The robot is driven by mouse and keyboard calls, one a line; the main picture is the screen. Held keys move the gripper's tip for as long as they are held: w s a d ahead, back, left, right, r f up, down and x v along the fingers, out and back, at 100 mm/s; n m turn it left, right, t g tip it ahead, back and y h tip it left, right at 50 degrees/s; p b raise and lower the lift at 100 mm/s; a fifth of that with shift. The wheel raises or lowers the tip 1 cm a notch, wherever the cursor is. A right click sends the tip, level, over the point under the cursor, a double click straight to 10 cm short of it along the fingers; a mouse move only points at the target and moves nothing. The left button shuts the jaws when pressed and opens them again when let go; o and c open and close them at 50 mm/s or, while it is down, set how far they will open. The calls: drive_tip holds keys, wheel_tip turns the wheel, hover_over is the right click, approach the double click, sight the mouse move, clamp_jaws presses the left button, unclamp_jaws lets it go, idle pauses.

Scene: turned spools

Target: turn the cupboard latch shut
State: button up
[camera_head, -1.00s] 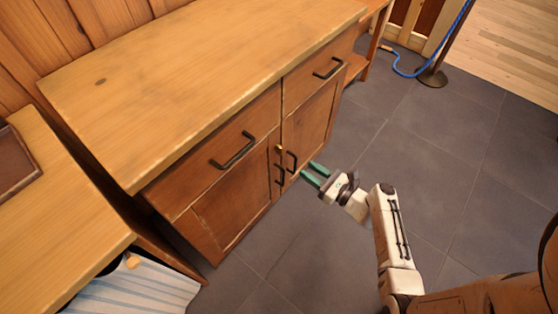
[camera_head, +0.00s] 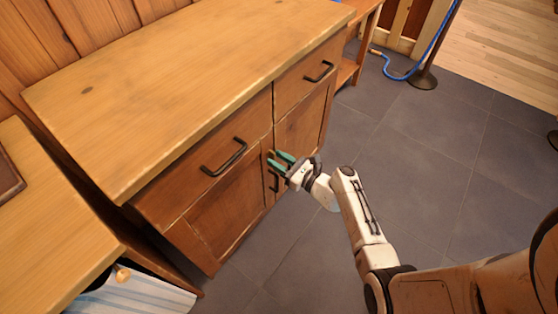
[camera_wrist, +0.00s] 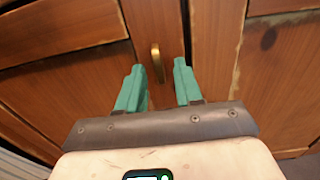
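The cupboard (camera_head: 225,215) is brown wood with two doors below two drawers. The brass latch (camera_wrist: 157,62) stands near the seam between the doors in the wrist view, upright, with its lower end between my fingertips. My gripper (camera_head: 278,160) is at the cupboard front near the door handles; in the wrist view my gripper (camera_wrist: 158,72) has its two green fingers apart, one on each side of the latch. I cannot tell whether either finger touches it. In the head view the gripper mostly hides the latch.
Dark door handles (camera_head: 273,181) are close to my gripper, and one is mostly hidden. Black drawer handles (camera_head: 224,158) project above. A wooden counter (camera_head: 50,240) with a striped cloth (camera_head: 135,290) is at the left.

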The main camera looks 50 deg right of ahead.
clamp_jaws()
idle(0.5)
drive_tip(key=n+b, duration=0.3)
drive_tip(key=n, duration=0.2)
drive_tip(key=n+b, duration=0.3)
drive_tip(key=n, duration=0.1)
drive_tip(key=n+b, duration=0.4)
drive_tip(key=n, duration=0.1)
drive_tip(key=shift+d+n, duration=0.25)
drive_tip(key=shift+n, duration=0.05)
drive_tip(key=shift+r+n+b, duration=0.2)
drive_tip(key=shift+n+b, duration=0.95)
drive_tip(key=shift+n, duration=0.55)
unclamp_jaws()
drive_tip(key=shift+r, duration=0.1)
